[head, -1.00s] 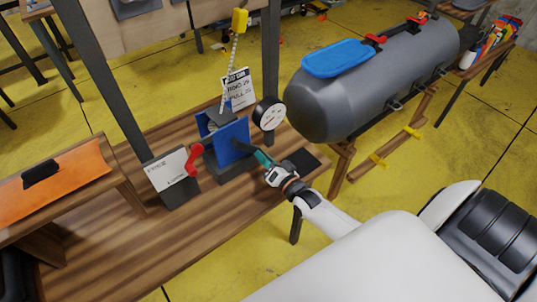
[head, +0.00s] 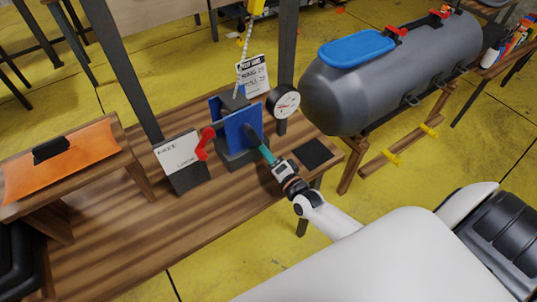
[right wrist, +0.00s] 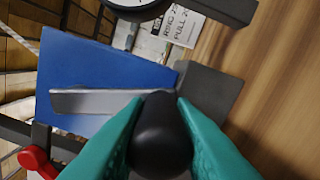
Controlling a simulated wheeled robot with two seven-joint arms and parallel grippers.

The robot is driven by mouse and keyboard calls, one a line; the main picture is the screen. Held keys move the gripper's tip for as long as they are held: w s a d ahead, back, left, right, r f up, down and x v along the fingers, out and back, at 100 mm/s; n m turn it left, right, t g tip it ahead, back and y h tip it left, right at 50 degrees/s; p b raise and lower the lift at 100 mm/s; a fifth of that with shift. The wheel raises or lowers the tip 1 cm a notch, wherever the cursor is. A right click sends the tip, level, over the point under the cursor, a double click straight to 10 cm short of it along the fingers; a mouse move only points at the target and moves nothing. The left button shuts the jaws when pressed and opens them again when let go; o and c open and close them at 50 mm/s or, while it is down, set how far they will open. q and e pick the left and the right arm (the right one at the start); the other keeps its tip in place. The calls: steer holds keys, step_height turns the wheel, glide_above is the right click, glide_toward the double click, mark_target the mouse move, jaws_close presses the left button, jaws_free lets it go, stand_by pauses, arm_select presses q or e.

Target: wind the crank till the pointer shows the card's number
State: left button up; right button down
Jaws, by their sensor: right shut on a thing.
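The blue winch (head: 243,130) stands on the wooden bench. My right gripper (head: 267,155) reaches its front face and is shut on the crank's black knob (right wrist: 160,140). In the right wrist view, the teal fingers press both sides of the knob, and the grey crank arm (right wrist: 95,101) extends left across the blue plate. The round white gauge (head: 284,102) stands behind the winch to the right; its pointer is too small to read exactly. The white card (head: 253,74) behind the winch shows a RING line and a PULL line, with numbers seemingly in the twenties. My left gripper is out of view.
A red lever (head: 203,144) sits left of the winch, beside a white sign (head: 179,153) on a dark stand. A chain with a yellow handle (head: 256,7) hangs above. The bench front (head: 150,240) is clear.

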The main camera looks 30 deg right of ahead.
steer(key=c, duration=1.2)
jaws_free()
steer(key=shift+s, duration=0.1)
steer(key=s+d+b, duration=0.1)
steer(key=s+b, duration=0.1)
steer(key=s, duration=0.9)
steer(key=shift+s, duration=0.4)
